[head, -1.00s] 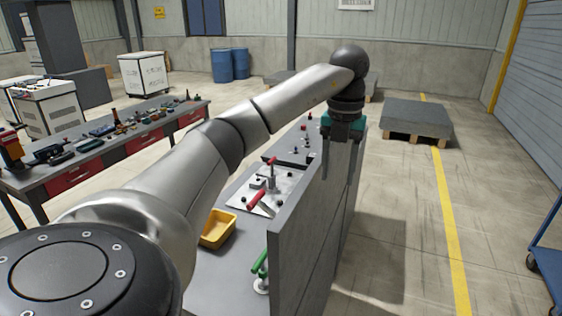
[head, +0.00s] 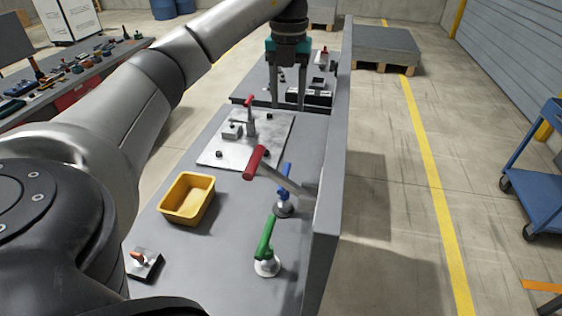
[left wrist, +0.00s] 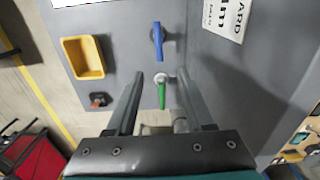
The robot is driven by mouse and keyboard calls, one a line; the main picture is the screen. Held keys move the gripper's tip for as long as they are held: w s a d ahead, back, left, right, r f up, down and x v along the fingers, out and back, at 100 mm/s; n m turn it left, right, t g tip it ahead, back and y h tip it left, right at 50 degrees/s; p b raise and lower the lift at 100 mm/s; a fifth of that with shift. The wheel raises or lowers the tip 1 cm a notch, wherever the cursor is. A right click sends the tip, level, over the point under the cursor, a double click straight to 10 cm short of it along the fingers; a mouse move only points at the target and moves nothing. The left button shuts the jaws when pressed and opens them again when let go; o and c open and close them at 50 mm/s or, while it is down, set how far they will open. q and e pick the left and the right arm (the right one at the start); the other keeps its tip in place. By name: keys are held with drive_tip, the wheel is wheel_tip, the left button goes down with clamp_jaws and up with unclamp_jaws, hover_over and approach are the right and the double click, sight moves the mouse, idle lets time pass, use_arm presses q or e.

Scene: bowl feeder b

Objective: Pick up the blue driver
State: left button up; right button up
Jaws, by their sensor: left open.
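My right gripper is not in view.
A grey upright panel (head: 331,170) runs along the bench's right side, close to the blue driver. The red-handled lever (head: 255,162) slants beside it. A yellow bin (head: 187,198), a metal plate (head: 215,155) and a small switch box (head: 146,262) are on the bench.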

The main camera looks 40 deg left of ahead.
use_arm(q)
drive_tip(key=b, duration=1)
hover_over(285, 174)
wheel_tip(285, 174, down, 12)
wheel_tip(285, 174, down, 10)
drive_tip(key=shift+r+b, duration=0.1)
drive_tip(key=shift+b, duration=0.55)
drive_tip(key=shift+s+f+b, duration=0.15)
drive_tip(key=shift+f, duration=1.2)
drive_tip(key=shift+s+f+b, duration=0.1)
drive_tip(key=shift+f+b, duration=0.05)
drive_tip(key=shift+f, duration=1.2)
drive_tip(key=shift+c, duration=0.3)
clamp_jaws()
drive_tip(key=shift+r, duration=0.1)
